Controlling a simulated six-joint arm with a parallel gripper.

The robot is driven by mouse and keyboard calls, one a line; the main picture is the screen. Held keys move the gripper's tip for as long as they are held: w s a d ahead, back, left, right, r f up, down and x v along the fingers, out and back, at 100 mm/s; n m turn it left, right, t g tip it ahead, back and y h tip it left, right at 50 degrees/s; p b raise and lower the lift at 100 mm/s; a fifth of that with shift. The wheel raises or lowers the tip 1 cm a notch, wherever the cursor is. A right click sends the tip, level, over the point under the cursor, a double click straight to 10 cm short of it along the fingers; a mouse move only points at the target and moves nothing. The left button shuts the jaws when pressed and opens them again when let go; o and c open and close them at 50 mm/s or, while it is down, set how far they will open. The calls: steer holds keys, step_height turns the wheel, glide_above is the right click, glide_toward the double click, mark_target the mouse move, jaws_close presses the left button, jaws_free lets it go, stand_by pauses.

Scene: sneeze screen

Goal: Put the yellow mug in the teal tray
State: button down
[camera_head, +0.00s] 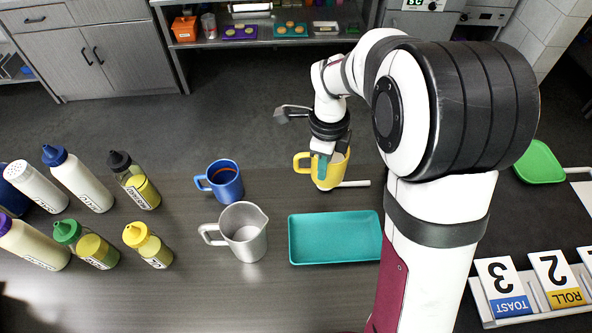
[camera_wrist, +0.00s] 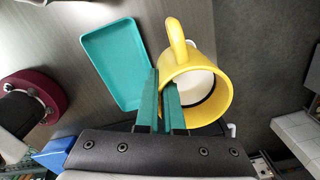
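The yellow mug (camera_head: 334,174) is near the far edge of the dark counter, beyond the teal tray, with its handle to the left. My gripper (camera_head: 321,167) is at the mug from above. In the wrist view, the teal fingers of my gripper (camera_wrist: 161,95) straddle the wall of the yellow mug (camera_wrist: 216,108), one inside and one outside, closed on it. I cannot tell whether its base touches the counter. The teal tray (camera_head: 335,238) lies empty, nearer than the mug; it also shows in the wrist view (camera_wrist: 112,60).
A blue mug (camera_head: 226,182) and a metal pitcher (camera_head: 244,232) stand left of the tray. Several squeeze bottles (camera_head: 78,180) fill the left. A white bar (camera_head: 354,184) lies beside the mug. Numbered cards (camera_head: 501,285) stand at right.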

mark_target(338, 171)
steer(key=shift+s+d+r, duration=0.2)
steer(key=shift+d+r, duration=0.35)
steer(key=shift+d, duration=0.3)
steer(key=n, duration=0.3)
steer(key=s+n, duration=0.1)
steer(key=n, duration=0.2)
steer(key=d+n, duration=0.1)
steer(key=n, duration=0.2)
steer(key=shift+s, duration=0.2)
steer(key=s+d+n, duration=0.1)
steer(key=s+n, duration=0.1)
steer(key=n, duration=1.1)
steer(key=s+d+n, duration=0.1)
steer(key=s+n, duration=0.1)
steer(key=n, duration=1.1)
steer(key=shift+n, duration=0.5)
steer(key=f, duration=1)
steer(key=shift+s+d+f, duration=0.1)
steer(key=shift+d+f, duration=0.05)
steer(key=shift+d, duration=0.05)
